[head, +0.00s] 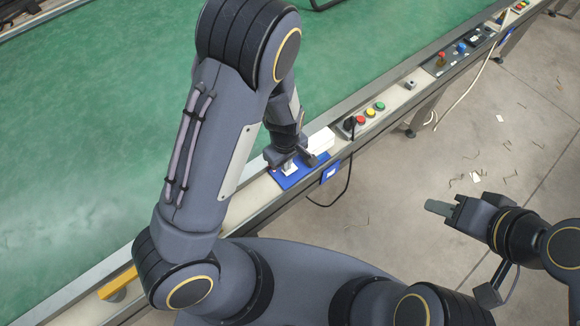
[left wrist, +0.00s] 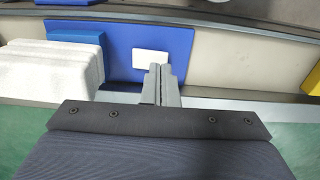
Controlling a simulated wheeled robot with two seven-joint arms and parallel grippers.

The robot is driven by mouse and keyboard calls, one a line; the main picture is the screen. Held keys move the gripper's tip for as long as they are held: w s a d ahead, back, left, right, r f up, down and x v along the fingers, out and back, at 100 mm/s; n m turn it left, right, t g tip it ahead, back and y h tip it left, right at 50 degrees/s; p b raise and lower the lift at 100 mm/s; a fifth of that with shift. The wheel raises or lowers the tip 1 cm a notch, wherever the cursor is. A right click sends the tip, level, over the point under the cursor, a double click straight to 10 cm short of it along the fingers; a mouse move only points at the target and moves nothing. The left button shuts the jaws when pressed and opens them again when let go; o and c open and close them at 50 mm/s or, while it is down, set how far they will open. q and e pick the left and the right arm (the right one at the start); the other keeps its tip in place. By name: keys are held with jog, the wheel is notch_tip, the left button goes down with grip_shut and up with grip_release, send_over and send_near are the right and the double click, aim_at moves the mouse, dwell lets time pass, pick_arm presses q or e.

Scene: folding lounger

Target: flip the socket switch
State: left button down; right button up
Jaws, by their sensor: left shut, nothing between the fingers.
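My left gripper (head: 291,162) reaches down over the rail, at a blue panel (head: 284,181) with a small white piece (head: 290,169) on it. In the left wrist view the fingers (left wrist: 162,85) are shut and empty. They point at the blue panel (left wrist: 125,38), just right of and below a white rectangle (left wrist: 151,58). I cannot tell whether the white rectangle is the socket switch, or whether the fingertips touch the panel. My right gripper (head: 440,207) hangs over the floor at the right, away from the rail; its finger gap is not clear.
A white box (head: 321,140) stands beside the panel; it also shows in the left wrist view (left wrist: 55,72). Further along the rail sit red, yellow and green buttons (head: 370,112) and a black cable (head: 350,170). The green belt (head: 80,120) is bare.

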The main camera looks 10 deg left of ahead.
pick_arm(q)
jog(key=shift+f+b, duration=0.75)
jog(key=shift+f, duration=0.2)
dwell(0.9)
jog(key=shift+r, duration=0.1)
notch_tip(320, 180, up, 7)
jog(key=p, duration=0.6)
dwell(0.5)
